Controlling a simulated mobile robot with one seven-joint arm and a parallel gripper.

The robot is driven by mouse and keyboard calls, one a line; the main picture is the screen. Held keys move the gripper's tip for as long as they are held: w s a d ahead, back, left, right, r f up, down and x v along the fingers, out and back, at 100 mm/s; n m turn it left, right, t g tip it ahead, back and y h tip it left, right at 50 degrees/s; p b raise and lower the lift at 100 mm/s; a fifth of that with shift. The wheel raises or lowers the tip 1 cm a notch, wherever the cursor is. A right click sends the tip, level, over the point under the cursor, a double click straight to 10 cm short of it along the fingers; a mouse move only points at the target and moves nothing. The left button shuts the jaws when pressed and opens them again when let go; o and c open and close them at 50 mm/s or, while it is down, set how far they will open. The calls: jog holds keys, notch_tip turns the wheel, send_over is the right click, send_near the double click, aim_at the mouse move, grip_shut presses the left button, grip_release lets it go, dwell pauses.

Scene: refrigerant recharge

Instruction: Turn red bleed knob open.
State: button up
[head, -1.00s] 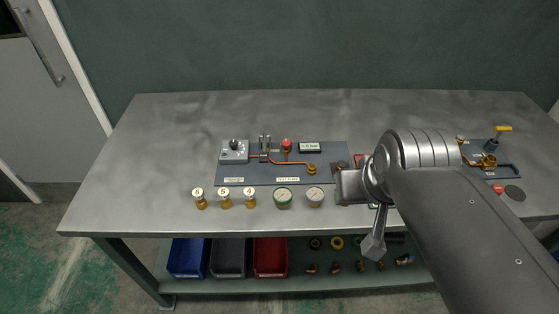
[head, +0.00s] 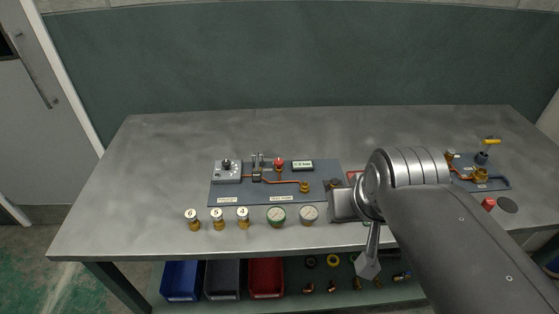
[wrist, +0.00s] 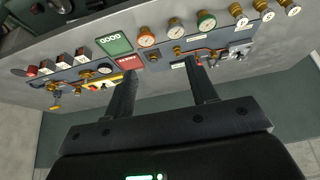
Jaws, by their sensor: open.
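A red knob (head: 279,162) stands on a stem on the left blue-grey panel (head: 225,199), beside a lever valve and copper pipe. I cannot make it out clearly in the wrist view. My gripper is mostly hidden behind my arm in the head view. In the wrist view my gripper (wrist: 160,68) is open, its two dark fingers spread and empty. The fingers reach toward the panels, and the right finger overlaps the edge of the left panel in the picture. No contact with the knob is visible.
A second panel (head: 496,183) with a yellow handle stands at right. Green (wrist: 115,43) and red cards show in the wrist view. The back of the bench is clear.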

jog(key=w+a+r+m+g+y, duration=0.15)
jog(key=w+r+m, duration=0.25)
jog(key=w, duration=0.7)
jog(key=m+g+y, duration=0.3)
jog(key=m+g, duration=0.3)
jog(key=m, duration=0.4)
send_over(279, 161)
jog(key=w+d, duration=0.2)
jog(key=d, duration=0.2)
notch_tip(279, 161, down, 15)
jog(key=shift+n, duration=0.3)
jog(key=x, duration=1)
jog(key=shift+d+f, duration=0.2)
jog(key=shift+d, duration=0.05)
jog(key=shift+s, duration=0.1)
jog(key=c, duration=1)
jog(key=shift+o, duration=0.2)
